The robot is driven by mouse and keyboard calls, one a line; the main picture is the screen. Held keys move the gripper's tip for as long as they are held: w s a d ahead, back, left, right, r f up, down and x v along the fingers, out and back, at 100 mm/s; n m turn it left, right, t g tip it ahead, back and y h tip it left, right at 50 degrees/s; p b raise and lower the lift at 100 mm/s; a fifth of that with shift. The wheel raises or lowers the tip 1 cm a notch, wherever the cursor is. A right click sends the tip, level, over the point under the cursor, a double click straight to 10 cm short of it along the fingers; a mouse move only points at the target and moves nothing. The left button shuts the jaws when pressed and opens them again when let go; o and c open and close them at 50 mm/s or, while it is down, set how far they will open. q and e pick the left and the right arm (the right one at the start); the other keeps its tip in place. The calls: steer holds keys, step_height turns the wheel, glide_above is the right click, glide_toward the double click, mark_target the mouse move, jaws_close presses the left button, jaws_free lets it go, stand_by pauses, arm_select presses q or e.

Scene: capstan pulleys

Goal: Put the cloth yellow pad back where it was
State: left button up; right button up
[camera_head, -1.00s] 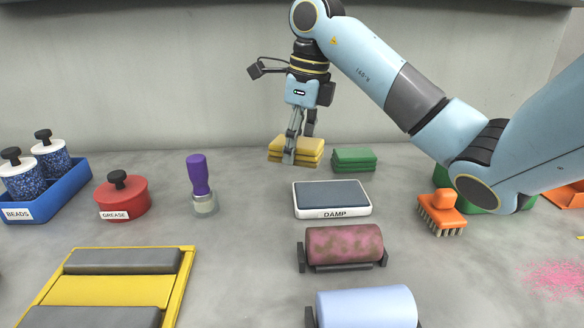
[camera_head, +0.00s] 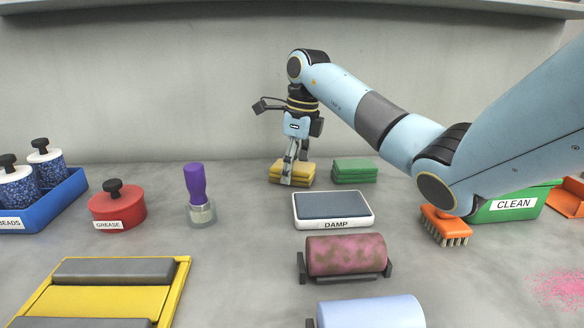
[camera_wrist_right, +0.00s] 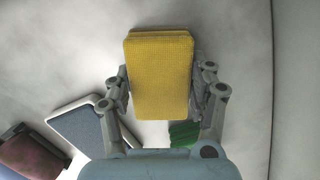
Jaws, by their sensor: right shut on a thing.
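The yellow cloth pad (camera_head: 302,170) is at the back of the bench, left of the green pad stack, and looks like a layered block. My right gripper (camera_head: 289,180) is over it with its fingers down at the pad. In the right wrist view the yellow pad (camera_wrist_right: 160,75) fills the space between the two fingers (camera_wrist_right: 162,95), which press on its long sides. Whether the pad touches the bench or another yellow pad under it is hard to tell. My left gripper is not in view.
A green pad stack (camera_head: 354,170) lies just right of the yellow pad. The DAMP tray (camera_head: 333,225) and a pink-stained roller (camera_head: 346,255) are in front. A purple-handled tool (camera_head: 196,190), red GREASE pot (camera_head: 117,208), orange brush (camera_head: 446,225) and green CLEAN bin (camera_head: 505,207) stand around.

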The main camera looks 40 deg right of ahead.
mark_target(297, 166)
steer(key=shift+f, duration=0.1)
steer(key=o, duration=1)
steer(key=r, duration=0.5)
steer(key=s+r, duration=0.1)
steer(key=r, duration=0.1)
steer(key=shift+d+r, duration=0.3)
steer(key=shift+r, duration=0.05)
steer(key=shift+f, duration=0.1)
